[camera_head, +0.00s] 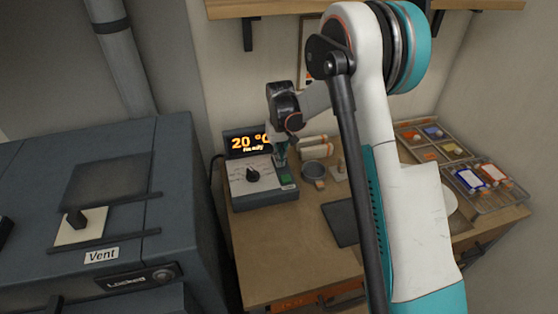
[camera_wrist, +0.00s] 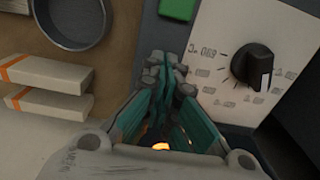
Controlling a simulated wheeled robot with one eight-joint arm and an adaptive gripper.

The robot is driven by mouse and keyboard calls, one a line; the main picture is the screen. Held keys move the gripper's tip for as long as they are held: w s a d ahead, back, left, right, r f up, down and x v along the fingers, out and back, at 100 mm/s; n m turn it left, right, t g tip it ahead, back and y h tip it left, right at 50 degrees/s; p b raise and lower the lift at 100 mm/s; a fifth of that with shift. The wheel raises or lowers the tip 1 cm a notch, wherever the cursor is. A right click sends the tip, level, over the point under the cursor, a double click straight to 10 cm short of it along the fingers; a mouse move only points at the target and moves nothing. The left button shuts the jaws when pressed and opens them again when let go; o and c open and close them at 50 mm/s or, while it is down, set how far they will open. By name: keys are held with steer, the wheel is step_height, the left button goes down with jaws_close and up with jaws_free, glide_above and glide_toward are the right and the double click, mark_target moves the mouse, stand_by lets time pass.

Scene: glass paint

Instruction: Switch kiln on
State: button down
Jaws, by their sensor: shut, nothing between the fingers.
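The kiln (camera_head: 180,205) is a large dark blue-grey box at the left in the head view, with a front latch (camera_head: 140,277) reading "Locked". Its control box (camera_head: 262,203) sits on the wooden table, with a display (camera_head: 247,144) reading "20 °C" and "Ready". The control box has a black knob (camera_head: 253,174) and a green button (camera_head: 286,180). In the wrist view the knob (camera_wrist: 252,66) is at the right and the green button (camera_wrist: 178,9) at the top edge. My gripper (camera_head: 281,158) is shut and empty over the control box; its fingertips (camera_wrist: 172,75) point toward the button. Contact is not visible.
Trays with coloured pieces (camera_head: 432,137) and small bottles (camera_head: 485,177) stand at the right. A shelf (camera_head: 270,8) hangs above.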

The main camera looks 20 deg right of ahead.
steer(key=shift+r+p, duration=1.6)
steer(key=shift+r, duration=1.85)
